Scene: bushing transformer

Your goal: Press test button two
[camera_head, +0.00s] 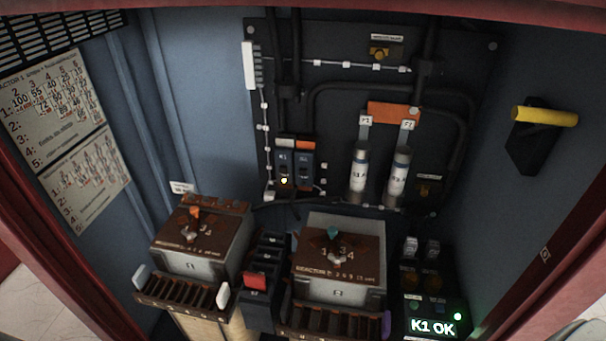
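A dark control box (440,262) stands at the lower right of the cabinet. Its lit display (433,326) reads "K1 OK", and a green lamp (457,316) glows above it. Two pale switch-like parts (422,247) sit at the top of the box. Below them are two dim brownish round parts (420,280), then a small green part (413,304) and a bluish part (437,308). The labels are too small to read, so I cannot tell which is test button two. Neither of my grippers is in view.
Two brown-topped reactor units (196,243) and (340,258) stand left of the box. Two silver cylinders (377,175) and a relay pair with a lit lamp (284,181) are on the back panel. A yellow handle (545,116) juts from the right wall. Red cabinet edges frame the opening.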

